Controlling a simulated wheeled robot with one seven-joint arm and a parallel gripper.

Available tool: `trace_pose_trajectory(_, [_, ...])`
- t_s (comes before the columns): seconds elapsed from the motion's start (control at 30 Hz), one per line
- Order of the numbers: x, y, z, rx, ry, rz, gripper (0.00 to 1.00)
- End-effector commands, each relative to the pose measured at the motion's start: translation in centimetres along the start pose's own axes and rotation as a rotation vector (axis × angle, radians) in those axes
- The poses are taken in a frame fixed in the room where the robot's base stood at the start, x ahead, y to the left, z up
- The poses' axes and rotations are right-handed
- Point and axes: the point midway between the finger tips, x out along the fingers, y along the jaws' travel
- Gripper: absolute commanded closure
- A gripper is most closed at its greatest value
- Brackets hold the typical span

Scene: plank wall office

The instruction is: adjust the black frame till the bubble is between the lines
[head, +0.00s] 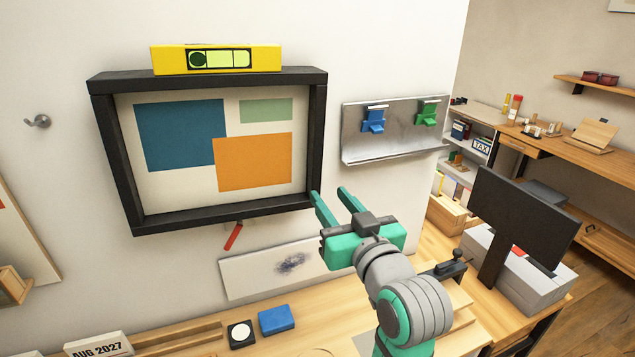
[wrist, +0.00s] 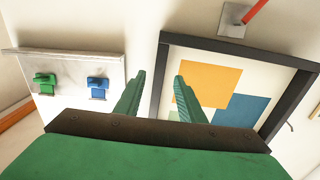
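The black frame (head: 222,217) hangs on the white wall around a picture of coloured rectangles. A yellow level (head: 168,60) rests on its top edge. The bubble (head: 197,59) sits at the left end of the green vial (head: 220,59), left of the middle space between the lines. My gripper (head: 330,192) is open and empty near the frame's lower right corner. In the wrist view, the right side of the black frame (wrist: 160,70) appears between the spread fingers of my gripper (wrist: 156,82). I cannot tell whether either finger touches it.
A metal rail (head: 392,148) with blue and green clips is on the wall to the right. A red-handled object (head: 233,236) hangs below the frame. The desk below holds a blue block (head: 276,320) and a calendar block (head: 98,346). A dark monitor (head: 525,215) stands at right.

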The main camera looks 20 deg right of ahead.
Motion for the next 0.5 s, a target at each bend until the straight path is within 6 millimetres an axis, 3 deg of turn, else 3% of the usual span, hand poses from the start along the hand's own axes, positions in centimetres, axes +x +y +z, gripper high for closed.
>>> trace_pose_trajectory(0.3, [5.5,-0.1,0.0,0.000,-0.001,-0.002,0.64])
trace_pose_trajectory(0.5, [7.2,0.0,0.0,0.000,0.000,0.000,0.64])
